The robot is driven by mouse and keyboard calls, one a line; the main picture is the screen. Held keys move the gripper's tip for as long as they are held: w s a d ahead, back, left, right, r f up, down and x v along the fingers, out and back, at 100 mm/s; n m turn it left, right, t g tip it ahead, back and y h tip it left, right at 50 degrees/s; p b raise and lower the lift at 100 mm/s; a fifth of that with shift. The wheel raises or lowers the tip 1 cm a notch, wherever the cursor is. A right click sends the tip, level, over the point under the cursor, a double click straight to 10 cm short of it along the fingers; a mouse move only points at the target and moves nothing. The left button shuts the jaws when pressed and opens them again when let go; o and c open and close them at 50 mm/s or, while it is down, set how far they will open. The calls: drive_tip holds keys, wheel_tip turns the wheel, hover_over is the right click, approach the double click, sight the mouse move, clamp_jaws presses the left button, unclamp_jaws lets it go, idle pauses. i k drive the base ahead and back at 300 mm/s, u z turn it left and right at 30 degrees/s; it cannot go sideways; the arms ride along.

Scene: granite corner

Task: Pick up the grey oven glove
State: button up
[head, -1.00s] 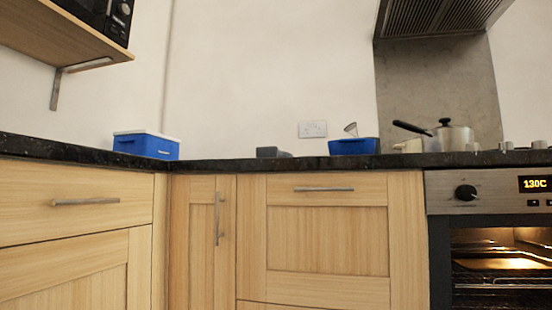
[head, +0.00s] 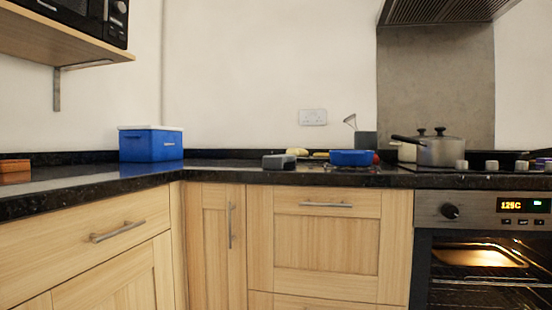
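A small low grey object (head: 279,162) lies on the black granite counter near the inner corner. It may be the grey oven glove, but it is too small to tell for sure. My gripper is not in view.
A blue box with a white lid (head: 151,144) stands in the corner. A blue tub (head: 351,157) is right of the grey object, with a grey holder (head: 366,140) behind it. A pan (head: 438,149) sits on the hob. The lit oven (head: 483,255) is below. A shelf with a microwave (head: 85,20) overhangs upper left.

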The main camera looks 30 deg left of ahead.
sight(274, 162)
drive_tip(key=u, duration=1.05)
drive_tip(key=i, duration=1.35)
drive_tip(key=u, duration=0.05)
